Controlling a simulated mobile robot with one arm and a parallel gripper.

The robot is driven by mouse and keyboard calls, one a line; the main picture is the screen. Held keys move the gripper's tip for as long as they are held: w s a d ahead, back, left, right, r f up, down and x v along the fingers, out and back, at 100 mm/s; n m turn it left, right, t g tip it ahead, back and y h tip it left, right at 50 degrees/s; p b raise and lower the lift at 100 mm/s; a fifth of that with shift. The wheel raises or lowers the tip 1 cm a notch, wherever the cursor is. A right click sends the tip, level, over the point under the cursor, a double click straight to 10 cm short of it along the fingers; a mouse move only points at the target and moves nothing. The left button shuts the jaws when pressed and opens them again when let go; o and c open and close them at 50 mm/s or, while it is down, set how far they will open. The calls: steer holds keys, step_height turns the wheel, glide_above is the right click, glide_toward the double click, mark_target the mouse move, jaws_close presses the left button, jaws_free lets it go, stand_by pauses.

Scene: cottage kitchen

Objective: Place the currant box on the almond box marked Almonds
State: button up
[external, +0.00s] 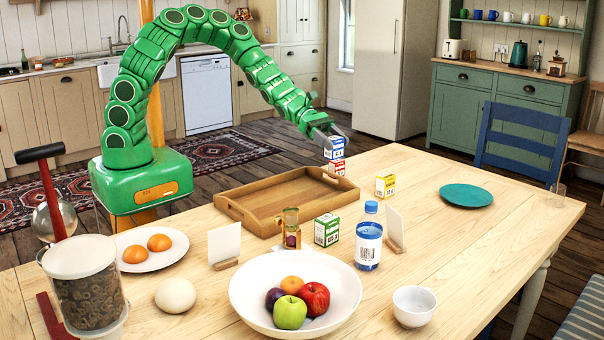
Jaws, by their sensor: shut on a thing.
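My gripper (331,137) reaches down from the upper left and is shut on a small blue-and-white box (336,152). This box is upright, directly above a red-and-white box (337,168) by the tray's far right corner. The two look in contact or nearly so; I cannot tell which. A yellow-and-white box (385,186) stands on the table to the right. A green-and-white box (327,230) stands nearer the front. The print is too small to read, so I cannot tell which box is the currant box or the almond box.
A wooden tray (232,207) lies left of the boxes and looks empty. A glass jar (291,229), a blue-capped bottle (369,246), white cards (395,228) and a fruit bowl (248,291) stand in front. A teal plate (466,195) lies right. The table's right side is mostly free.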

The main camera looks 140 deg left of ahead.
steer(key=s+a+r, duration=0.3)
steer(key=a+r, duration=0.2)
steer(key=a, duration=0.3)
glide_above(385, 175)
steer(key=f, duration=0.9)
steer(key=shift+s+d+f, duration=0.1)
steer(key=shift+s+f, duration=0.05)
steer(key=shift+s, duration=0.2)
steer(key=shift+w+a+f, duration=0.25)
steer(key=shift+f, duration=1.65)
steer(key=shift+f, duration=0.15)
steer(key=o, duration=1.1)
steer(key=shift+c, duration=0.2)
